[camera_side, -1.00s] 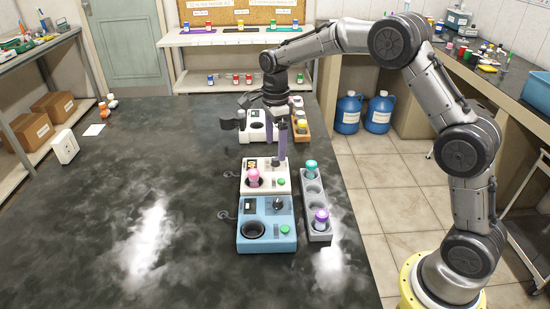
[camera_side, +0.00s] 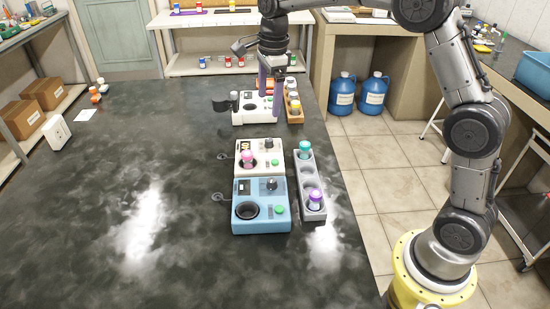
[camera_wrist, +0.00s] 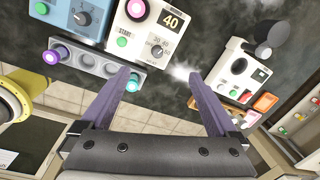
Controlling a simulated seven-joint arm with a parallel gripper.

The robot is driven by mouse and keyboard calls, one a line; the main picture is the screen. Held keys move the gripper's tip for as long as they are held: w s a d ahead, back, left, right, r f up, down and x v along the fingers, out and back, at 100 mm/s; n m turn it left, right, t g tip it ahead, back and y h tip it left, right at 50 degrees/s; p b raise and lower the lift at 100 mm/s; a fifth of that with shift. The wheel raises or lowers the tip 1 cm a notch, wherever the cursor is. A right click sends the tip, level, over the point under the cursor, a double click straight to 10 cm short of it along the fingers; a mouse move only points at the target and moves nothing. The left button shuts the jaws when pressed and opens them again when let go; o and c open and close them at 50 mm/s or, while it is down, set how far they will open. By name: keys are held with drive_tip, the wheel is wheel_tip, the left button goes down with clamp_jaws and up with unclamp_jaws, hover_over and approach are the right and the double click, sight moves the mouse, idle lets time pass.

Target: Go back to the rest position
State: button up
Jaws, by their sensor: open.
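My gripper (camera_side: 269,88) is open and empty above the bench, near the back white device (camera_side: 243,117). In the wrist view its two purple fingers (camera_wrist: 160,74) stand wide apart with nothing between them. A pink-capped vial (camera_side: 247,157) stands in the well of the middle cream device (camera_side: 258,171); it also shows in the wrist view (camera_wrist: 137,9). The blue device (camera_side: 246,186) has an empty round well. A grey rack (camera_side: 309,173) beside these devices holds a teal-capped vial (camera_side: 305,147) and a purple-capped vial (camera_side: 315,198).
An orange-brown rack (camera_side: 294,114) with vials stands right of the back device, close to my gripper. A small white box (camera_side: 57,131) lies at the far left. The left half of the black bench (camera_side: 90,220) is mostly clear. Blue jugs (camera_side: 374,94) stand on the floor.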

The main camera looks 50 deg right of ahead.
drive_tip(key=s+a+r+n+t, duration=0.1)
drive_tip(key=s+r+n+t, duration=0.15)
drive_tip(key=s+r, duration=0.5)
drive_tip(key=s+a+r+n+t, duration=0.1)
drive_tip(key=s+r+n, duration=0.3)
drive_tip(key=s, duration=0.7)
drive_tip(key=s+f+n, duration=0.9)
drive_tip(key=s+n, duration=0.4)
drive_tip(key=n, duration=0.3)
drive_tip(key=shift+s+a+t, duration=0.3)
drive_tip(key=shift+s+t, duration=0.05)
drive_tip(key=shift+t, duration=0.1)
